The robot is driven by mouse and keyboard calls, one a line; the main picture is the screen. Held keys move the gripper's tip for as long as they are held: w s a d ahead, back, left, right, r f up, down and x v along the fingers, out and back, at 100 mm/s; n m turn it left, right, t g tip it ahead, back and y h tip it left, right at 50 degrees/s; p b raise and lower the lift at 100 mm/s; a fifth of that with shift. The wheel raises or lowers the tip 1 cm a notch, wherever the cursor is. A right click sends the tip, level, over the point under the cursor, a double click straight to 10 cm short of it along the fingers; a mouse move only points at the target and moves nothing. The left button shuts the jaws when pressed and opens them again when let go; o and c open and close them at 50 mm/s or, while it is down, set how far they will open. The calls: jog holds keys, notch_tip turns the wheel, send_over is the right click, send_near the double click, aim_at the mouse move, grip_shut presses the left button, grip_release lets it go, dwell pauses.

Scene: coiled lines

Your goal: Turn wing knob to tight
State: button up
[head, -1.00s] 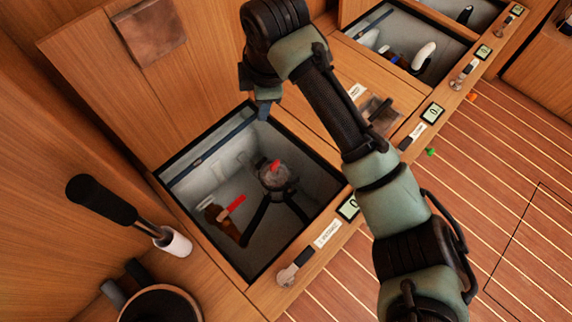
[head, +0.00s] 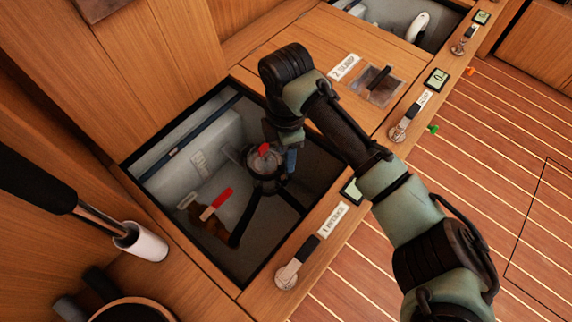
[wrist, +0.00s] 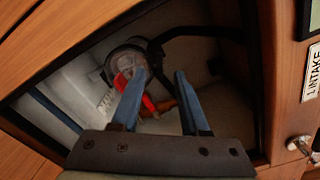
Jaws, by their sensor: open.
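The wing knob appears to be the small red piece (head: 264,149) on top of a round clear-lidded strainer (head: 262,165) inside the open bay labelled intake. In the wrist view the red knob (wrist: 120,83) shows beside the strainer lid (wrist: 127,62), partly hidden by my left finger. My gripper (wrist: 161,76) is open, its two blue fingers pointing down into the bay. In the head view my gripper (head: 290,158) is inside the bay just right of the knob. I cannot tell whether a finger touches it.
A red lever (head: 215,205) on a brown valve sits left of the strainer, with black hoses (head: 247,220) nearby. A black-handled tool (head: 60,195) stands at left. A closed second hatch (head: 300,50) lies behind.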

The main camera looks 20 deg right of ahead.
jog(key=shift+f+b, duration=0.7)
jog(key=shift+f, duration=0.85)
grip_shut()
